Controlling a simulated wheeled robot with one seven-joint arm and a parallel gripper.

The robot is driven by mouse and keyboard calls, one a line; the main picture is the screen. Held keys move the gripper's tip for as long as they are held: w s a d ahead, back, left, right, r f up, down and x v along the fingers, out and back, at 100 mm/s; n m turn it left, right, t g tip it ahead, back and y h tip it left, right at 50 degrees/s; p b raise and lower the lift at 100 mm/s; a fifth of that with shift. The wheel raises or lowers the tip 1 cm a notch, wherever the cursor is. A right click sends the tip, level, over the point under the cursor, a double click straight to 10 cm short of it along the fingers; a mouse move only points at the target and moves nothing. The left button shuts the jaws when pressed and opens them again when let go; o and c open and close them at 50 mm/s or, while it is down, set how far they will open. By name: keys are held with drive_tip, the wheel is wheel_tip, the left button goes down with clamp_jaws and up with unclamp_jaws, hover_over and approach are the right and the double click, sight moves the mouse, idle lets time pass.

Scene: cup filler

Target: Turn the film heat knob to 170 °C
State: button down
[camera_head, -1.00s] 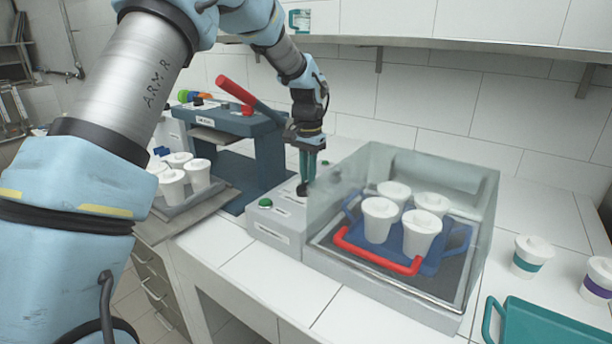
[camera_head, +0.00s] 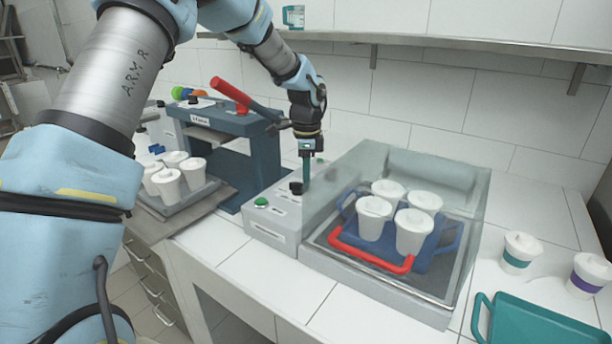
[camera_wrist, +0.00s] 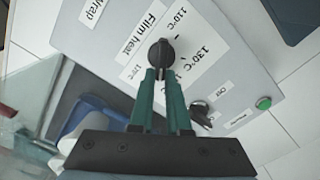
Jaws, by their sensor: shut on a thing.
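The film heat knob (camera_wrist: 160,52) is a dark round knob on the grey control box (camera_head: 262,222), in the printed "Film heat" scale. The labels 110 °C and 130 °C read clearly on the right of the knob in the wrist view; a fainter label is at its left. I cannot tell which mark the pointer faces. My gripper (camera_wrist: 162,80) has teal fingers pointing down, shut on the knob, and it hides part of the scale. In the head view my gripper (camera_head: 306,178) stands upright over the box, beside the clear cover.
A second dark knob (camera_wrist: 201,112) and a green button (camera_wrist: 263,103) are on the same panel. The clear cover (camera_head: 455,190) stands right of the box, over a blue tray (camera_head: 441,250) of white cups. The blue press (camera_head: 260,150) stands at the left.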

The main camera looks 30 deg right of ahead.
drive_tip(key=m, duration=0.2)
drive_tip(key=m+p, duration=0.1)
drive_tip(key=shift+s+a+r+m, duration=0.1)
drive_tip(key=shift+s+a+m, duration=0.1)
drive_tip(key=shift+s+m, duration=0.1)
drive_tip(key=shift+s+a+m+p, duration=0.1)
drive_tip(key=shift+m+p, duration=0.25)
drive_tip(key=shift+m, duration=0.45)
drive_tip(key=shift+s+a+m+p, duration=0.1)
drive_tip(key=shift+m+p, duration=0.25)
drive_tip(key=shift+m, duration=0.45)
drive_tip(key=c, duration=0.9)
unclamp_jaws()
wheel_tip(320, 180, up, 11)
drive_tip(key=b, duration=0.3)
drive_tip(key=shift+a+f, duration=0.1)
drive_tip(key=shift+f, duration=0.1)
